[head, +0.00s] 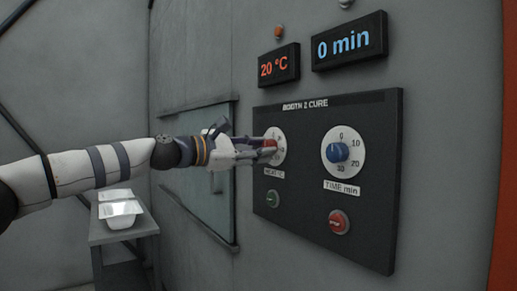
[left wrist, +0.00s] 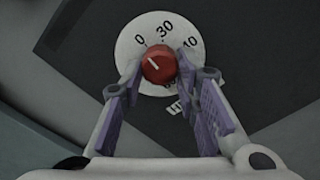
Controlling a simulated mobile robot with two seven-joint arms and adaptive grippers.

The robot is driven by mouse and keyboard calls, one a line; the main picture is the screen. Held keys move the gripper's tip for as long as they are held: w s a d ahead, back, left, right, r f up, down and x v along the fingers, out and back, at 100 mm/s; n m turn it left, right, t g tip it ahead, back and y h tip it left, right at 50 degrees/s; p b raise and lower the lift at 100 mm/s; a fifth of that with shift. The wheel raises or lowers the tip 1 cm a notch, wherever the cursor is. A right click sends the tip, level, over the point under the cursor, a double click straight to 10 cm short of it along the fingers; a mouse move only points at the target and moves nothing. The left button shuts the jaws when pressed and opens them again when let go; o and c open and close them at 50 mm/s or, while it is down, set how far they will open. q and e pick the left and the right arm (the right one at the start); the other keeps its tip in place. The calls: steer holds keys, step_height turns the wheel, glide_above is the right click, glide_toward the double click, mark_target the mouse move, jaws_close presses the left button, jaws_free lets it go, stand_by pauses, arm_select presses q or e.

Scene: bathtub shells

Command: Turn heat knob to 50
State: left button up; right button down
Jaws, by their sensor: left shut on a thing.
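The red heat knob (head: 270,143) sits on a white dial at the left of the black panel. In the left wrist view the red knob (left wrist: 158,62) bears a short white mark slanting to the upper left, toward the 0 side. The red display (head: 279,65) above reads 20 °C. My right gripper is not in view.
The panel (head: 375,235) also carries a blue time knob (head: 338,152), a green button (head: 272,199) and a red button (head: 340,220). The time display (head: 349,43) reads 0 min.

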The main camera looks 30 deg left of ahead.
arm_select(q)
steer(key=m, duration=0.6)
steer(key=m+p, duration=0.1)
steer(key=m, duration=0.3)
steer(key=shift+a+r, duration=0.1)
steer(key=shift+r, duration=0.15)
steer(key=m, duration=0.4)
steer(key=shift+m, duration=0.3)
steer(key=m, duration=0.3)
steer(key=shift+m, duration=0.3)
steer(key=m, duration=0.3)
steer(key=shift+r+m+b, duration=0.1)
steer(key=shift+m+b, duration=0.2)
steer(key=m, duration=0.3)
steer(key=shift+m, duration=0.3)
steer(key=shift+r+m+b, duration=0.1)
steer(key=shift+m+b, duration=0.35)
steer(key=shift+m, duration=1.35)
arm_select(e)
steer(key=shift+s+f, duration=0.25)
